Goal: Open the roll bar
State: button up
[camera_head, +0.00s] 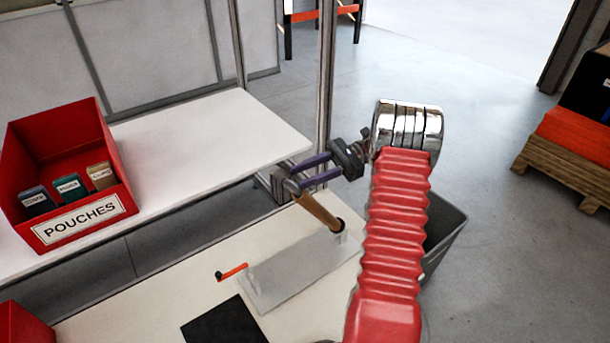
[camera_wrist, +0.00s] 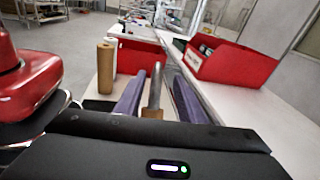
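My gripper (camera_head: 293,174) is at the middle of the head view, with its two purple fingers parted. In the wrist view a thin grey bar (camera_wrist: 153,88) shows between the fingers, with a brown part at its lower end. A gap shows between the bar and the right finger; I cannot tell whether the left finger touches it. In the head view a brown rod (camera_head: 319,211) with a greyish end lies just below the fingertips, slanting over a pale grey plate (camera_head: 285,272). I cannot tell for sure which piece is the roll bar.
A tan roll (camera_wrist: 106,66) stands upright in the wrist view. A red bin labelled POUCHES (camera_head: 52,207) sits on the white table (camera_head: 215,139). An orange piece (camera_head: 234,271) and black mat (camera_head: 226,323) lie on the nearer worktop. A grey tub (camera_head: 442,235) stands right, behind my arm.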

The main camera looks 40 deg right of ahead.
jog(key=s+a+r+n+g+h, duration=0.2)
jog(key=a+r+n+h, duration=0.1)
jog(key=a, duration=0.5)
jog(key=s+a+r+n+g+h, duration=0.2)
jog(key=a+r+n+h, duration=0.1)
jog(key=a, duration=0.4)
jog(key=s+a+r+n+t+h, duration=0.35)
jog(key=s+a+n+h, duration=0.55)
jog(key=s, duration=0.4)
jog(key=w+d+r+m+g+h, duration=0.1)
jog(key=w+d+r+m, duration=0.2)
jog(key=w+d+m, duration=1.3)
jog(key=shift+d+h, duration=0.3)
jog(key=shift+d, duration=0.75)
